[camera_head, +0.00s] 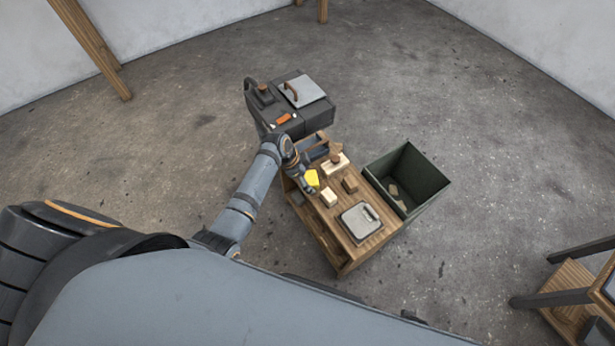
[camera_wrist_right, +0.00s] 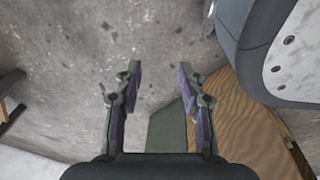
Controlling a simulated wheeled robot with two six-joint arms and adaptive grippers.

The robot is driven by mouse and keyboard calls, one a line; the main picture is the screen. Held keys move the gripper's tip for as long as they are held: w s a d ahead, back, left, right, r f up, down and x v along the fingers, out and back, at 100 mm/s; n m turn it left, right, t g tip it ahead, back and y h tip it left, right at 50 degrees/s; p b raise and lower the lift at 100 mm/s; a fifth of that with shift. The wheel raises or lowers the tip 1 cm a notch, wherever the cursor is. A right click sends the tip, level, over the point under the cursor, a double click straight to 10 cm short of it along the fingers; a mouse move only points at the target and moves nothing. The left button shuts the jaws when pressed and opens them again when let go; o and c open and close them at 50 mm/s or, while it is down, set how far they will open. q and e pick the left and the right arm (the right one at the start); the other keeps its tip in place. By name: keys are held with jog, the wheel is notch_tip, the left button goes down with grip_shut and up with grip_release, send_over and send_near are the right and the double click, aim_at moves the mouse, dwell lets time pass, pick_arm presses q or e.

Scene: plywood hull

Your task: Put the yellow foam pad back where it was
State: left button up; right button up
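The yellow foam pad (camera_head: 312,178) is a small bright block at the left side of the wooden workbench (camera_head: 350,263). My left gripper (camera_head: 309,182) reaches down over that side of the bench. Its fingers appear closed around the pad, and the pad sits tilted at their tips. They are small here, and part of the grip is hidden. Whether the pad touches the bench cannot be told. My right gripper (camera_wrist_right: 160,80) is open and empty in the right wrist view, above bare concrete floor.
The bench top holds a pale block (camera_head: 328,197), a brown block (camera_head: 350,185), a brush-like tool (camera_head: 336,162) and a grey scale-like device (camera_head: 361,220). A green bin (camera_head: 427,176) stands to the right. A dark cabinet (camera_head: 318,117) with a lidded top stands behind. Open floor surrounds them.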

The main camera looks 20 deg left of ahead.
pick_arm(q)
jog(key=shift+r, duration=0.2)
jog(key=p+v, duration=0.3)
jog(key=v, duration=0.9)
pick_arm(e)
jog(key=s, duration=0.6)
jog(key=shift+d, duration=0.15)
pick_arm(q)
jog(key=shift+f, duration=0.15)
pick_arm(e)
jog(key=shift+f, duration=0.1)
